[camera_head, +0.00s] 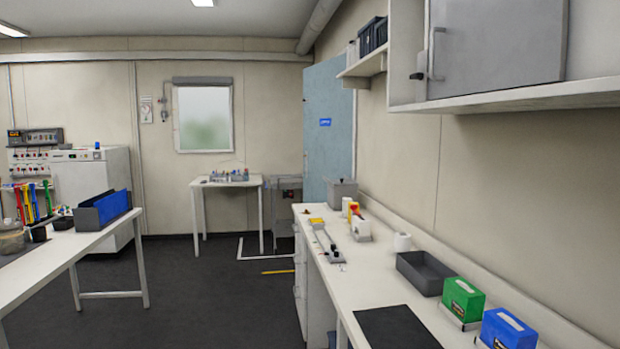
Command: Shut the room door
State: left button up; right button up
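The room door (327,130) is a light blue panel with a small dark blue sign, in the far right corner of the room. It looks swung open into the room, standing at an angle to the right wall. Its lower part is hidden behind the right-hand bench and the grey box on it. I cannot make out a handle. Neither of my grippers shows in the head view.
A long white bench (380,279) runs along the right wall, below a shelf and a grey wall cabinet (497,45). A white table (105,238) stands at left, a small table (226,184) under the window. The dark floor (215,300) between them is mostly clear.

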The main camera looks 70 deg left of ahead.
aim_at(328, 112)
jog(key=u, duration=2.3)
jog(key=i+j+u, duration=0.35)
jog(key=i+j, duration=0.3)
jog(key=i, duration=0.2)
jog(key=i+j+u, duration=0.1)
jog(key=i, duration=2)
jog(key=i+l+u, duration=0.15)
jog(key=i, duration=1.95)
jog(key=i+z, duration=0.1)
jog(key=i, duration=0.6)
jog(key=i+j, duration=0.15)
jog(key=i, duration=0.55)
jog(key=i+l+z, duration=0.1)
jog(key=i+z, duration=0.3)
jog(key=i, duration=0.3)
jog(key=i+j+z, duration=0.1)
jog(key=i+z, duration=0.3)
jog(key=i, duration=0.35)
